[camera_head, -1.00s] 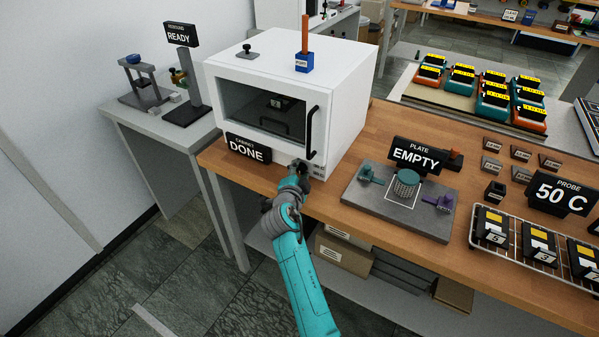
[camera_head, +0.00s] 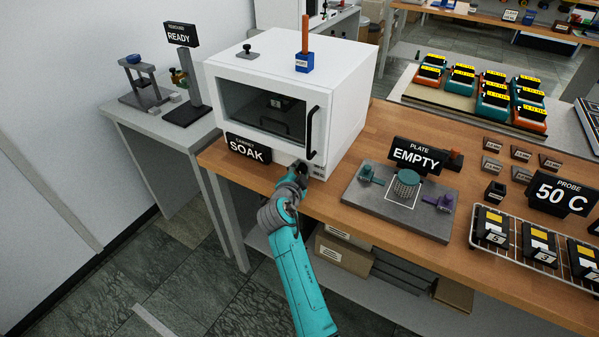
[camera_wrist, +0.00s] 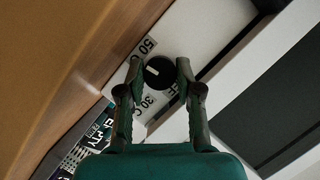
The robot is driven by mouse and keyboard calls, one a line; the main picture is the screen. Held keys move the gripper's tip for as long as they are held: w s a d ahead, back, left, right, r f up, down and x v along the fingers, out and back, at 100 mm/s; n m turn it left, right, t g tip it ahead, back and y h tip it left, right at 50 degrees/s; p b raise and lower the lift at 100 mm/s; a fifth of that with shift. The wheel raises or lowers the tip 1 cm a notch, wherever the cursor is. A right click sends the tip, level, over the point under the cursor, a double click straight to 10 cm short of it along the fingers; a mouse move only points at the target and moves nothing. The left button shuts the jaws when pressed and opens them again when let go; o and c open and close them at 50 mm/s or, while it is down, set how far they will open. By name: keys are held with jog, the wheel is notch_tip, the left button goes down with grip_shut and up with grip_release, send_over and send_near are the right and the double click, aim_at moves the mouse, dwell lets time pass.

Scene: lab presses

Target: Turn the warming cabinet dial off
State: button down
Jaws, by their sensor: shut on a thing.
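The white warming cabinet (camera_head: 345,100) stands on the wooden bench with its door closed. Its display (camera_head: 247,149) reads SOAK. The black round dial (camera_wrist: 159,72) is low on the cabinet's front, with a white pointer mark on its left side in the wrist view. Labels 50 C and 30 C show beside it, and a third label is partly hidden by a finger. My gripper (camera_wrist: 157,68) has one finger on each side of the dial and is shut on it. In the head view my gripper (camera_head: 300,170) is at the cabinet's lower front right corner, hiding the dial.
A grey plate (camera_head: 365,208) with an EMPTY sign lies to the right on the bench. A wire rack (camera_head: 510,250) stands farther right. The cabinet's door handle (camera_head: 312,132) is just above my gripper. A blue block (camera_head: 304,62) stands on top of the cabinet.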

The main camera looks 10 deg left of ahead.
jog(key=n+h, duration=0.1)
jog(key=n, duration=0.1)
jog(key=n+g+h, duration=0.1)
jog(key=shift+a+r+n+g, duration=0.1)
jog(key=shift+a+n+g, duration=0.05)
jog(key=shift+n+g, duration=0.2)
jog(key=n+g+h, duration=0.1)
jog(key=n+h, duration=0.2)
jog(key=n, duration=0.1)
jog(key=shift+a, duration=0.15)
jog(key=n+h, duration=0.1)
jog(key=n, duration=0.1)
jog(key=n+h, duration=0.1)
jog(key=n, duration=0.1)
jog(key=shift+w+a+n+h, duration=0.1)
jog(key=shift+n+h, duration=0.25)
jog(key=shift+h, duration=0.05)
jog(key=n+h, duration=0.1)
jog(key=n, duration=0.2)
jog(key=n+h, duration=0.1)
jog(key=shift+f+n+h, duration=0.25)
jog(key=shift+n+h, duration=0.05)
jog(key=shift+n, duration=0.3)
jog(key=c, duration=1.1)
grip_release()
jog(key=shift+o, duration=0.2)
